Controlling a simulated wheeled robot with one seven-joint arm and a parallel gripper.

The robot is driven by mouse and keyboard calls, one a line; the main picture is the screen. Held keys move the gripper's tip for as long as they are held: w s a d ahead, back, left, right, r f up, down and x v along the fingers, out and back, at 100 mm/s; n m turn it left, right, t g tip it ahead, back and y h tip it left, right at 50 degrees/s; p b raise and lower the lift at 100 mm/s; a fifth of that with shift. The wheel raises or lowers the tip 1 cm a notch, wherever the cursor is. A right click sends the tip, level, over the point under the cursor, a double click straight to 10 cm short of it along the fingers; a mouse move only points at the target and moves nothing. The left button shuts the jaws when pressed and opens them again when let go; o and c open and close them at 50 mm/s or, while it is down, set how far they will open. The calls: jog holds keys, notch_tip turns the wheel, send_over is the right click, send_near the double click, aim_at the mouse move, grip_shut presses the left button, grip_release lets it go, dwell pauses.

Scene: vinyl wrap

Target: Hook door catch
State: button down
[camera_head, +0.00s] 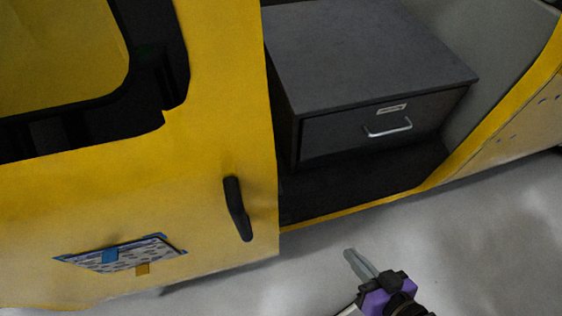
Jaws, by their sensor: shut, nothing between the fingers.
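A yellow vehicle door (223,140) fills the left of the head view. It stands beside a wide opening. A black bar handle (238,209) is on the door's outer face near its right edge. I cannot make out a separate catch on the door edge. My gripper (351,256), with grey fingers and a purple body, is at the bottom, below and to the right of the handle and apart from the door. Its fingers are shut and hold nothing.
A grey drawer cabinet (365,60) with a silver handle (388,128) sits inside the opening. A yellow sill (350,210) edges the opening. A patterned sheet (122,254) is taped low on the door. The pale floor (470,235) at right is clear.

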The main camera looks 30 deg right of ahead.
jog(key=w+f+m+g+y+b, duration=0.25)
jog(key=w+f+m+y, duration=0.25)
jog(key=w+f, duration=0.85)
jog(key=w+d+r+t+y+b, duration=0.2)
jog(key=w+d+r+y, duration=0.1)
jog(key=w+r+y, duration=0.1)
jog(key=w+d+r+t+y+b, duration=0.1)
jog(key=w+d+r+y+b, duration=0.1)
jog(key=w+d+r+y, duration=0.2)
notch_tip(320, 180, up, 4)
jog(key=w, duration=0.2)
jog(key=shift+w+r+t+y, duration=0.25)
jog(key=shift+w+t+y, duration=0.05)
jog(key=shift+w+t, duration=0.1)
jog(key=shift+a, duration=0.1)
jog(key=x, duration=1)
jog(key=shift+s+f+n, duration=0.1)
jog(key=shift+f+n, duration=0.15)
jog(key=shift+n, duration=0.05)
